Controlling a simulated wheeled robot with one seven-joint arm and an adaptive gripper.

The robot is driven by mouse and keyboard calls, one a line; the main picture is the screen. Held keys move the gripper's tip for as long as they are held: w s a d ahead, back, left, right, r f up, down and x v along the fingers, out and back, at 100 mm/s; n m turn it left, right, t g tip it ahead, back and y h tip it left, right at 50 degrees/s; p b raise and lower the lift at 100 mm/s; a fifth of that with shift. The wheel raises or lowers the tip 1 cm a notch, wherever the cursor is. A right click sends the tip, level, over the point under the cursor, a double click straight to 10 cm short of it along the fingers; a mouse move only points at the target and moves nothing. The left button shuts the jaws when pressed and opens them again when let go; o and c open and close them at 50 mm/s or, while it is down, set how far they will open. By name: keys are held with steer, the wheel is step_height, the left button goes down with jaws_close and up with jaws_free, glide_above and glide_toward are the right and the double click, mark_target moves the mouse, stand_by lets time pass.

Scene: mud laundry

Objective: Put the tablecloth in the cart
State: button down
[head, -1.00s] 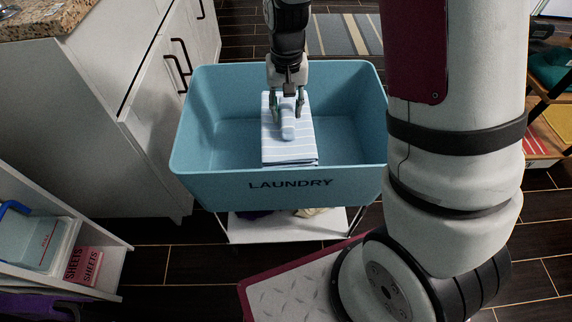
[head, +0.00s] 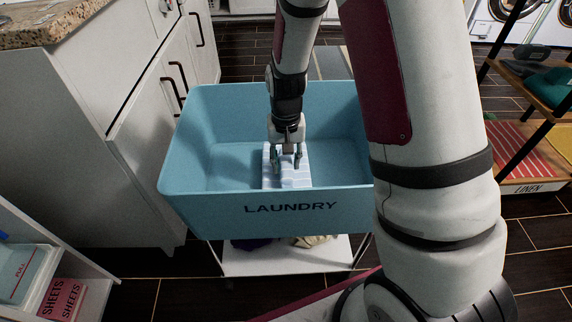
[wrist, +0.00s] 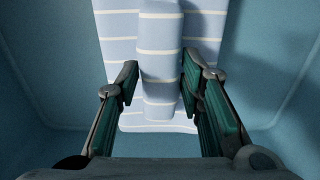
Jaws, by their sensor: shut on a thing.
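The tablecloth (head: 271,178) is a folded, light blue cloth with white stripes. It is inside the blue cart (head: 192,170) marked "LAUNDRY", below the rim, and the front wall hides its lower part. My gripper (head: 286,165) reaches down into the cart and is shut on a raised fold of the cloth. In the wrist view the tablecloth (wrist: 160,65) runs between the green-padded fingers of my gripper (wrist: 160,95), with the cart's blue walls (wrist: 50,75) around it. I cannot tell whether the cloth rests on the cart's floor.
A white cabinet (head: 90,130) with a granite top stands left of the cart. A shelf with folded "SHEETS" (head: 62,300) is at the lower left. A rack marked "LINEN" (head: 525,188) stands at the right. The cart's lower shelf (head: 275,262) holds some dark and pale cloth.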

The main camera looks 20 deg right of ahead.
steer(key=shift+f, duration=0.2)
steer(key=c, duration=1.1)
jaws_free()
